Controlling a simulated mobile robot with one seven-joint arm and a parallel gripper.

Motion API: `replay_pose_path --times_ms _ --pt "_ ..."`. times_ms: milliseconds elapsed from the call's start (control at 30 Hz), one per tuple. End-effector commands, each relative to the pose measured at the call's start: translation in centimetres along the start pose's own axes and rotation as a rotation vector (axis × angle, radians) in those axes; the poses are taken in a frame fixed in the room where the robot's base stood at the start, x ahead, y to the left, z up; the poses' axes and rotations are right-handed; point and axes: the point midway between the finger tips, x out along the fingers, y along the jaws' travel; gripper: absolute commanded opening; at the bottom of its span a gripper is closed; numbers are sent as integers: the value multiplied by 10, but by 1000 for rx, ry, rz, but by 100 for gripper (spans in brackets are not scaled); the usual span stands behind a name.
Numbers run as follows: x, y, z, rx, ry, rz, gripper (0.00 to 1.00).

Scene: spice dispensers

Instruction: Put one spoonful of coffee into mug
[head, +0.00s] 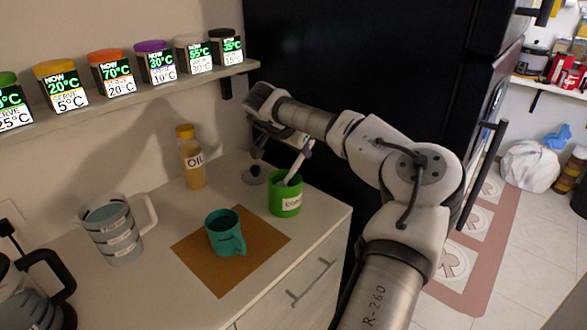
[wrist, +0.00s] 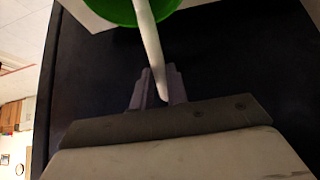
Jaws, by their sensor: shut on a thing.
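A bright green container (head: 284,198) with a white label stands near the counter's right edge. A white spoon handle (head: 294,168) slants up out of it. My gripper (head: 303,147) is shut on the handle just above the container. In the wrist view the spoon (wrist: 150,45) runs from between the fingers (wrist: 157,88) to the green container (wrist: 125,10); its bowl is hidden inside. A teal mug (head: 226,236) stands upright on a brown mat (head: 208,277), left of and nearer than the green container. The mug's contents cannot be told.
An oil bottle (head: 191,160) stands at the back by the wall. A grey lid (head: 254,176) lies left of the green container. A measuring jug (head: 117,231) is at the left. A shelf (head: 125,97) holds several jars above. The dark fridge (head: 350,60) rises behind.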

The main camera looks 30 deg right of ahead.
Motion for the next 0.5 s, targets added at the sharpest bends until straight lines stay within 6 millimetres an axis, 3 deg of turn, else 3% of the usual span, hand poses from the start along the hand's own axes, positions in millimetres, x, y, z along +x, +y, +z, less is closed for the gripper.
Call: replay_pose_path --times_ms 233,500 --pt "2 1 3 -3 -9 4 0" --pt "-11 0 -7 -3 -7 2 0"
